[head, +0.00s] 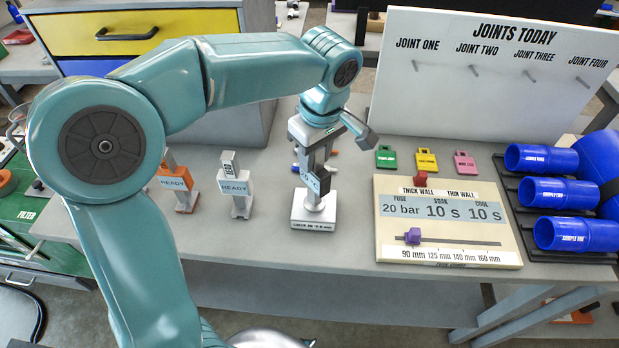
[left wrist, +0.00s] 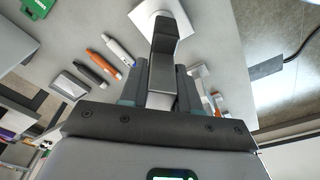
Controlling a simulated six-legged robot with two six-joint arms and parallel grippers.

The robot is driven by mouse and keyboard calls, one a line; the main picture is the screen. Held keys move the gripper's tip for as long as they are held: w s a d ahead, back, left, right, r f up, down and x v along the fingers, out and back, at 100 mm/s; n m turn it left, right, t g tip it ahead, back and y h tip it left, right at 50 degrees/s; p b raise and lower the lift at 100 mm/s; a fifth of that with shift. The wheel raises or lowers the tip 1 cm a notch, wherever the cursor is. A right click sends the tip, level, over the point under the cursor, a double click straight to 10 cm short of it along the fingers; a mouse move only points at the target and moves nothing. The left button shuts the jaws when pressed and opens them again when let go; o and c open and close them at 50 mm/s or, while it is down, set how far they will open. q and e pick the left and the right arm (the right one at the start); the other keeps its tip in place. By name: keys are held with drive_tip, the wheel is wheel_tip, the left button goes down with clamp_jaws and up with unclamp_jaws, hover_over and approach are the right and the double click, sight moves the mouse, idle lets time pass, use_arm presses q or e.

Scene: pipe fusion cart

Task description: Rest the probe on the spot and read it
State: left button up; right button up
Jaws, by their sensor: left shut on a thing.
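My left gripper (head: 312,160) points down above the bench and is shut on the probe (head: 311,181), a grey and dark instrument with a small tilted display. The display's digits are too small to read surely. Under it stands a white block (head: 314,224) with a dark label line on its front. The probe's lower end is over the block's middle; I cannot tell whether it touches. In the left wrist view the probe (left wrist: 165,40) sits between the jaws (left wrist: 162,85), with part of the white block (left wrist: 150,12) behind it. My right gripper is not in view.
Two READY tools, one orange (head: 180,185) and one grey (head: 234,188), stand left of the block. A setting board (head: 450,253) with a purple slider lies right. Green, yellow and pink tags (head: 425,160), a white joints board (head: 480,100) and blue pipe pieces (head: 545,195) are beyond.

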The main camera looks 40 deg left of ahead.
use_arm(q)
drive_tip(key=shift+s+f, duration=0.1)
wheel_tip(320, 180, up, 2)
drive_tip(key=shift+p, duration=0.9)
drive_tip(key=shift+r+p, duration=2.05)
drive_tip(key=shift+r, duration=0.55)
